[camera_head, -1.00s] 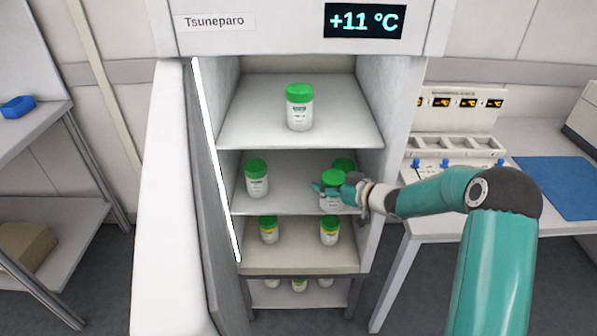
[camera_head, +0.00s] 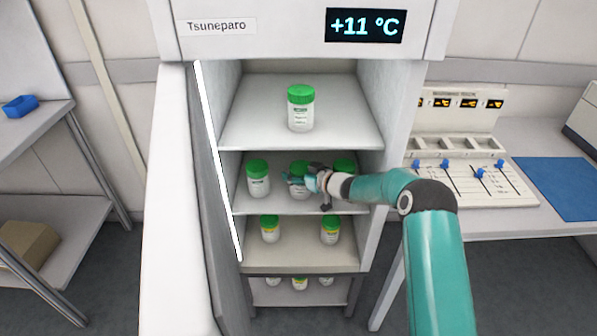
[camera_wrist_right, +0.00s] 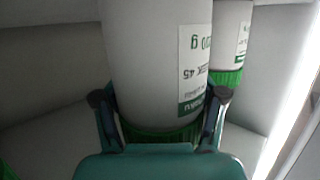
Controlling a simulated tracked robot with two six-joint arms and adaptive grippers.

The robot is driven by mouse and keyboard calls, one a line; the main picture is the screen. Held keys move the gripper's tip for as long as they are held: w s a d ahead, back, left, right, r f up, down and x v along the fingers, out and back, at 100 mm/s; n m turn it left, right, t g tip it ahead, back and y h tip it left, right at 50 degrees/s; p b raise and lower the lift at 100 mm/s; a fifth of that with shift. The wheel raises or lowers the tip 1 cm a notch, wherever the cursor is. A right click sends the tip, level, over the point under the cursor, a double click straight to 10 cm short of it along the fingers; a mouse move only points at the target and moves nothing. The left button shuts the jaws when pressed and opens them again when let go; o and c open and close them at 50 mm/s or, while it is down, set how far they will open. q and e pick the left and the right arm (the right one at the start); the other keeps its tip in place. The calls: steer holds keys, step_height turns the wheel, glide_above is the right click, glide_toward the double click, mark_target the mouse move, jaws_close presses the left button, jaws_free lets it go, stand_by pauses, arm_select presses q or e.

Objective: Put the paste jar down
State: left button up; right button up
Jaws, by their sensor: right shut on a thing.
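The paste jar (camera_head: 300,190) is white with a green lid. It is upright in the middle of the second shelf's space in the open cabinet, and my arm partly covers it. My right gripper (camera_head: 301,179) is shut on it. In the right wrist view, the two fingers of the gripper (camera_wrist_right: 158,100) lie either side of the jar (camera_wrist_right: 150,50) near its green lid, with a printed label showing. I cannot tell whether its base touches the shelf (camera_head: 272,206). My left gripper is not in view.
A similar jar (camera_head: 258,180) stands left of the held one, another (camera_head: 344,166) behind right. One jar (camera_head: 301,110) is on the top shelf, yellow-banded jars (camera_head: 270,229) below. The open door (camera_head: 172,200) bounds the left, the cabinet wall (camera_head: 383,110) the right.

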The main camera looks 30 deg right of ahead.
steer(key=shift+f, duration=0.1)
steer(key=o, duration=1.6)
steer(key=shift+o, duration=0.2)
